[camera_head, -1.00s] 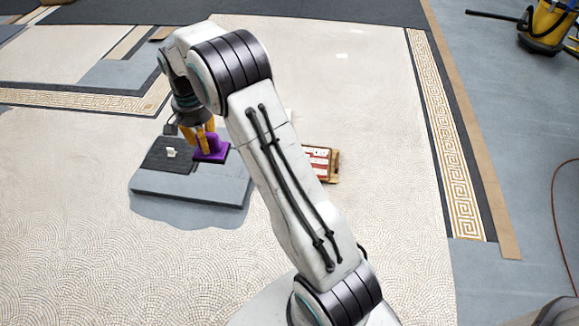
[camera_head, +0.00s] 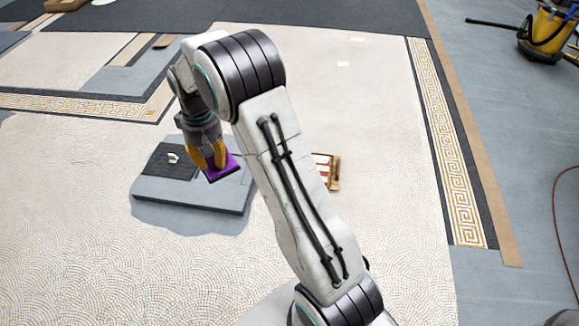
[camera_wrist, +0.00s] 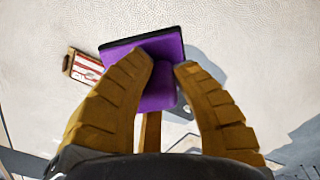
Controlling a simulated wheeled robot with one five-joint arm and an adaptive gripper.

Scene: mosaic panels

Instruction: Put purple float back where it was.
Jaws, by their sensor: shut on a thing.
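The purple float (camera_head: 222,171) has a purple body and a dark flat sole. It also shows in the wrist view (camera_wrist: 152,95). My gripper (camera_head: 213,160) has yellow fingers and is shut on the float. It holds the float tilted above the right part of a grey slab. The wrist view shows my two fingers (camera_wrist: 163,75) on either side of the purple body. The exact contact is partly hidden by the fingers.
The grey slab (camera_head: 190,196) lies on the mosaic floor and bears a dark mat (camera_head: 163,163) with a small pale object (camera_head: 173,158). A wooden tray with red and white contents (camera_head: 334,172) lies partly behind my arm. Open floor surrounds them.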

